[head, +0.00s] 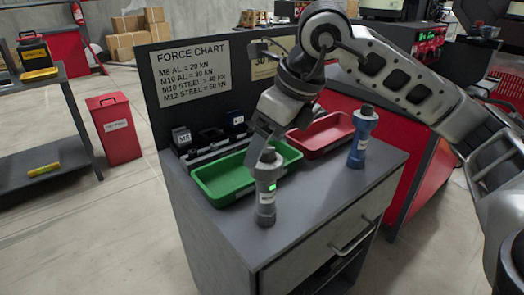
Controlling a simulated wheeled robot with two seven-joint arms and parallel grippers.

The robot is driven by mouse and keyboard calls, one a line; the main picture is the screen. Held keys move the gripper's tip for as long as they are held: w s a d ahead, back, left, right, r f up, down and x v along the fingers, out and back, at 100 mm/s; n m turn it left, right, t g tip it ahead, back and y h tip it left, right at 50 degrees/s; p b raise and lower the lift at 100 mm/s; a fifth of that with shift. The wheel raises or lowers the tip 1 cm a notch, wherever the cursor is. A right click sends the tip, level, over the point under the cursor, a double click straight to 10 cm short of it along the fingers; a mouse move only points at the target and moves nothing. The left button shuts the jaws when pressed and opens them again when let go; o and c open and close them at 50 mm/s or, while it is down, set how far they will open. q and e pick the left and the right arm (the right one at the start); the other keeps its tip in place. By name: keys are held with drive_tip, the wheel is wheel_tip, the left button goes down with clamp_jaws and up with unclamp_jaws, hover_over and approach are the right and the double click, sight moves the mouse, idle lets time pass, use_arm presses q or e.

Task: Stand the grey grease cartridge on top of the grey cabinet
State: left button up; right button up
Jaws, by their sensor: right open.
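The grey grease cartridge (266,203), with a small green light on its side, stands upright on the top of the grey cabinet (310,210), in front of the green tray. My right gripper (263,148) reaches down from above and is open at the cartridge's upper end. The fingers partly overlap the cartridge's top, so I cannot tell whether they touch it. My left gripper is not in view.
A green tray (213,189) and a red tray (306,154) lie on the cabinet top. A similar blue cartridge (359,141) stands at the right. A panel with a force chart (190,71) rises behind. The front of the top is clear.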

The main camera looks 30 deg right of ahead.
drive_tip(key=v, duration=0.8)
drive_tip(key=shift+p, duration=0.45)
drive_tip(key=shift+s, duration=0.15)
